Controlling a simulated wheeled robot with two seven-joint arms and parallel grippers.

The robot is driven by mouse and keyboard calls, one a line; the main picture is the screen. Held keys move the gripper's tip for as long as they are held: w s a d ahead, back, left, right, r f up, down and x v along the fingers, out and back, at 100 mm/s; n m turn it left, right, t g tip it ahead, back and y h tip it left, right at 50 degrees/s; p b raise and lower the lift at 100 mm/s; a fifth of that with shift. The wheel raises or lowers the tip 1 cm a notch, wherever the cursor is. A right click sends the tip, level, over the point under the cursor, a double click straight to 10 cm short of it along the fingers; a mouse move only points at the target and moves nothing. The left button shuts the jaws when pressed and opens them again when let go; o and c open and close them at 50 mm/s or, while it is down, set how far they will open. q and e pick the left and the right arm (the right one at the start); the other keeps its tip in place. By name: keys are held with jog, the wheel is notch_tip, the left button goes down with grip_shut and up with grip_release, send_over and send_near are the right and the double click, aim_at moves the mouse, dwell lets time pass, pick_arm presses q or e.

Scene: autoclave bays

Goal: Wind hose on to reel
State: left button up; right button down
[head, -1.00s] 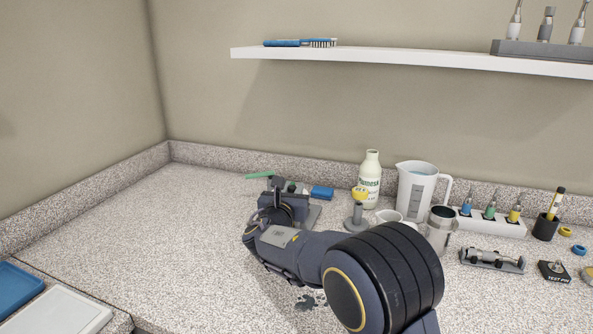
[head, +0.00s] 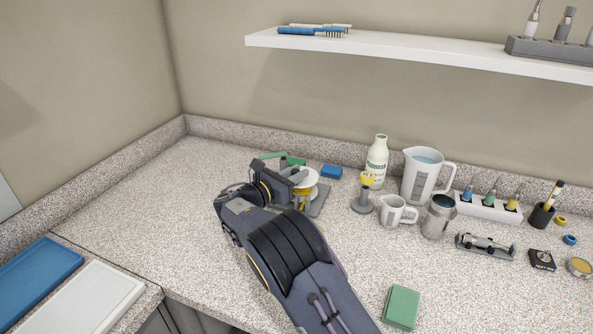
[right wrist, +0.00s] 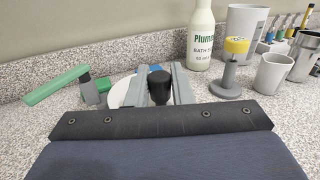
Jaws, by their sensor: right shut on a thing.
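The reel (head: 309,178) stands on a grey base (head: 321,198) on the counter, with a white round side and a yellow part low on it. My right gripper (head: 288,174) is at the reel and hides much of it. In the right wrist view, its two grey fingers stand on either side of a black knob (right wrist: 159,88) and are shut on it. Part of the reel's white disc (right wrist: 118,92) shows behind the left finger. I cannot make out the hose clearly; the yellow part may be hose. My left gripper is out of view.
A green-handled piece (head: 275,156) lies just behind the reel, beside a blue block (head: 331,171). To the right stand a yellow-topped stand (head: 363,200), a bottle (head: 377,160), a jug (head: 421,177) and cups. A green sponge (head: 401,307) lies in front.

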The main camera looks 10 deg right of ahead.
jog(key=c, duration=1.3)
grip_release()
jog(key=shift+c, duration=0.2)
jog(key=shift+a, duration=0.1)
jog(key=b+v, duration=0.1)
jog(key=v, duration=0.6)
jog(key=shift+s+a, duration=0.2)
jog(key=shift+a, duration=0.1)
